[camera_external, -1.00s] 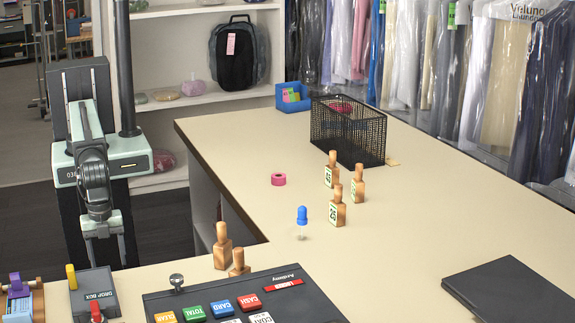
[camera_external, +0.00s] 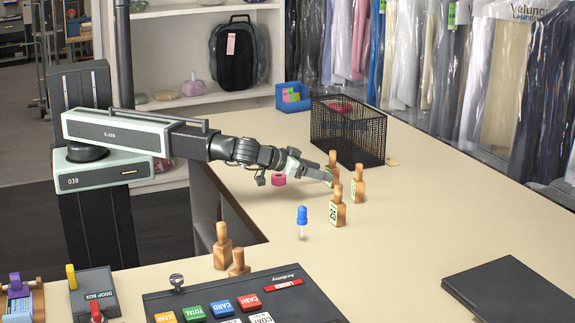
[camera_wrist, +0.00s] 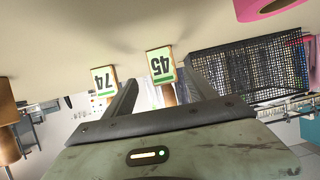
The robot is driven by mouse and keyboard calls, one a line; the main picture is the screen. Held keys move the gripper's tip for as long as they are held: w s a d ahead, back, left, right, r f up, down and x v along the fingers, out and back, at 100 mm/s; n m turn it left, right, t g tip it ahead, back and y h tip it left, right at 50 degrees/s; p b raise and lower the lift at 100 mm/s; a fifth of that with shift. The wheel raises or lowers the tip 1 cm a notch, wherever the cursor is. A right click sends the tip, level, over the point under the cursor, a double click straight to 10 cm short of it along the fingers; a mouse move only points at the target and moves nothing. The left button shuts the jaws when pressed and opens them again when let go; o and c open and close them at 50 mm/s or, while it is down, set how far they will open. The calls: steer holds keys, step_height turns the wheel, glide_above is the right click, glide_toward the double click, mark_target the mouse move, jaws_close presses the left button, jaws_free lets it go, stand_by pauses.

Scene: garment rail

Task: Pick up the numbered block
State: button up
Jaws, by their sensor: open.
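Several wooden numbered blocks with knob-like handles stand upright on the counter. One block (camera_external: 333,158) is at the tips of my open gripper (camera_external: 326,176) and is partly hidden by it. A second block (camera_external: 358,184) stands to its right, and a third block (camera_external: 338,213) stands nearer the camera. Nothing is visibly held.
A black mesh basket (camera_external: 347,131) stands just behind the blocks. A pink roll (camera_external: 278,179) lies beneath my arm, and a blue-topped item (camera_external: 302,219) stands in front. Two more wooden pieces stand by the keypad (camera_external: 240,302). The counter to the right is mostly clear.

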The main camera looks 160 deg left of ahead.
steer(key=shift+s+a+r, duration=0.1)
steer(key=shift+s+a, duration=0.25)
steer(key=shift+a, duration=0.1)
steer(key=shift+b+x, duration=0.3)
steer(key=shift+x, duration=0.7)
steer(key=x, duration=0.2)
steer(key=b+x, duration=0.1)
steer(key=x, duration=0.2)
steer(key=shift+a+r+b, duration=0.1)
steer(key=shift+a+b, duration=0.25)
steer(key=shift+a, duration=0.15)
steer(key=shift+d+r, duration=0.1)
steer(key=shift+c, duration=0.6)
jaws_close()
step_height(320, 180, up, 4)
steer(key=p, duration=0.3)
steer(key=shift+p, duration=0.4)
steer(key=s+d, duration=0.3)
steer(key=d, duration=0.1)
steer(key=s+d+p, duration=0.1)
steer(key=s+d, duration=0.2)
steer(key=d, duration=0.1)
steer(key=s+d+r, duration=0.1)
steer(key=s+d, duration=0.2)
steer(key=d, duration=0.2)
